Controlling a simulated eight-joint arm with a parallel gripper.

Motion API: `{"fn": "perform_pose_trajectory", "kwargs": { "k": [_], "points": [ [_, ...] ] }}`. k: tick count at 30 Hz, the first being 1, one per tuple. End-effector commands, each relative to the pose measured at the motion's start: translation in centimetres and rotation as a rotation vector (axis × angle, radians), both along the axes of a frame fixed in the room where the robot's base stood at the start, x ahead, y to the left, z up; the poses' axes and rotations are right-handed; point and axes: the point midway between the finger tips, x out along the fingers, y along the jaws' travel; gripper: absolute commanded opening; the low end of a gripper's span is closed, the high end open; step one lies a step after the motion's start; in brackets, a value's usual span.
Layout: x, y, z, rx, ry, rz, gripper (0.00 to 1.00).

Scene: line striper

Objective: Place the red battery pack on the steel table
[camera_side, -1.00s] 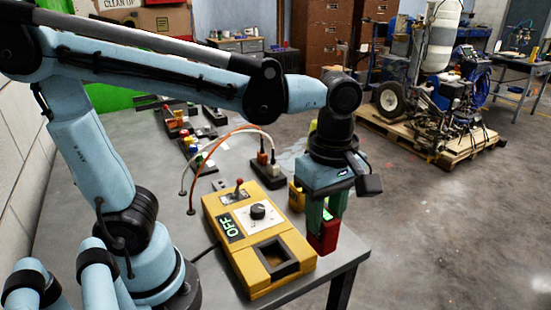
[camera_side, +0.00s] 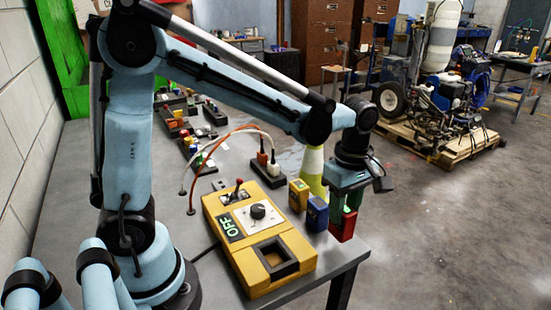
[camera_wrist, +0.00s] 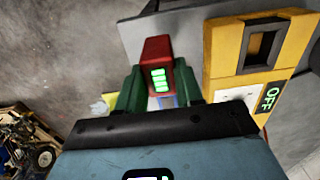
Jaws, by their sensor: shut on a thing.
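The red battery pack (camera_side: 343,227) is held upright at the right edge of the steel table (camera_side: 315,272). My gripper (camera_side: 344,212) is shut on it, with a green finger on either side. I cannot tell whether its base touches the tabletop. In the wrist view the red pack (camera_wrist: 156,50) shows green bars on its face, between my gripper's fingers (camera_wrist: 158,88). A blue battery pack (camera_side: 317,213) and a yellow battery pack (camera_side: 298,195) stand on the table just left of the red one.
A yellow control box (camera_side: 285,238) marked OFF, with an empty square socket, lies left of the packs. A black block with plugs (camera_side: 268,173) and a yellow-white cone (camera_side: 313,172) are behind. The table's front right corner is clear.

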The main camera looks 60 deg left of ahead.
Motion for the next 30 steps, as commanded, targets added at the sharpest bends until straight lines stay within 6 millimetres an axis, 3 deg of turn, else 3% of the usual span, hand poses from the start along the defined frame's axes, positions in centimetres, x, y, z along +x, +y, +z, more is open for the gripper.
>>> {"fn": "perform_pose_trajectory", "kwargs": {
  "k": [12, 26, 27, 30],
  "points": [
    [0.2, 0.2, -3.9, 0.000, 0.000, 0.000, 0.09],
    [0.2, 0.2, -4.5, 0.000, 0.000, 0.000, 0.09],
    [0.2, 0.2, -4.5, 0.000, 0.000, 0.000, 0.42],
    [0.2, 0.2, -4.5, 0.000, 0.000, 0.000, 0.57]
  ]
}}
